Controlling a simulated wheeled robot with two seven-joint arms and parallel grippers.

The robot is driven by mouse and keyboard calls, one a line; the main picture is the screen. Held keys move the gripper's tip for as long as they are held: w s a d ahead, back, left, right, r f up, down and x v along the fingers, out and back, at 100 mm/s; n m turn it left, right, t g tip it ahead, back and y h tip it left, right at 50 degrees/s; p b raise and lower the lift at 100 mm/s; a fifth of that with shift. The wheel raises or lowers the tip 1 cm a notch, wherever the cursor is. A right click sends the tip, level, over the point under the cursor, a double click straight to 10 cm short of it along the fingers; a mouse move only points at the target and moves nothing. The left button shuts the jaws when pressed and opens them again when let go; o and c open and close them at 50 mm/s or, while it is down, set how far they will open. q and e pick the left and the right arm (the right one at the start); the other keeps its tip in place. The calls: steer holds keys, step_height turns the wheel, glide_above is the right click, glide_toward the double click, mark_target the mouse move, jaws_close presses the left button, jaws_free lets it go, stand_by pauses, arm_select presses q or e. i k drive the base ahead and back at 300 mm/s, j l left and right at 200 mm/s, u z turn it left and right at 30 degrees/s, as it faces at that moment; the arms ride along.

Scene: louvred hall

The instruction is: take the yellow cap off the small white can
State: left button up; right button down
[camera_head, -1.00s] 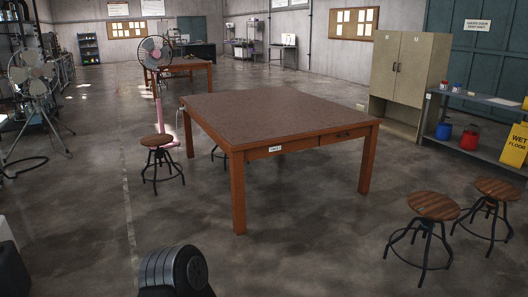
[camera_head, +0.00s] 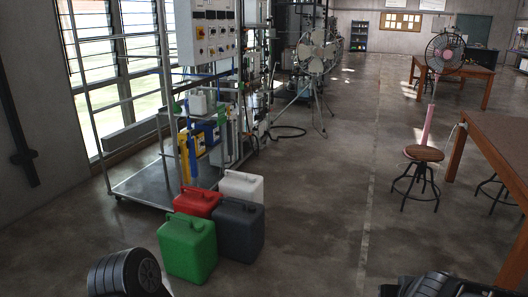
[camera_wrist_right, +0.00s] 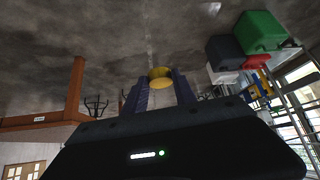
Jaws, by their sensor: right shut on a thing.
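My right gripper (camera_wrist_right: 160,88) shows in the right wrist view, with its two dark fingers shut on a round yellow cap (camera_wrist_right: 160,75). The cap sits between the fingertips, held up over the floor. My left gripper is not in view; only dark parts of my arms show at the bottom of the head view.
Green (camera_head: 188,248), red (camera_head: 196,201), dark grey (camera_head: 237,229) and white (camera_head: 241,187) jerrycans stand by a metal rig trolley (camera_head: 150,188). A stool (camera_head: 424,153), a pink fan (camera_head: 445,52) and a brown table (camera_head: 500,135) stand right. The middle floor is clear.

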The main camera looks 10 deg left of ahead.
mark_target(197, 103)
steer(key=i+j+u, duration=0.25)
steer(key=u, duration=0.25)
steer(key=i+j+u, duration=0.45)
steer(key=i+u, duration=0.25)
steer(key=u, duration=0.25)
steer(key=i+u, duration=0.55)
steer(key=i, duration=0.95)
steer(key=i+l+u, duration=0.1)
steer(key=i, duration=0.95)
steer(key=i+z, duration=0.15)
steer(key=i, duration=0.35)
steer(key=i+j+z, duration=0.1)
steer(key=i, duration=0.35)
steer(key=i+j+z, duration=0.15)
steer(key=i, duration=0.35)
steer(key=i+l+z, duration=0.25)
steer(key=i+z, duration=1.15)
steer(key=i, duration=0.4)
steer(key=l+z, duration=0.05)
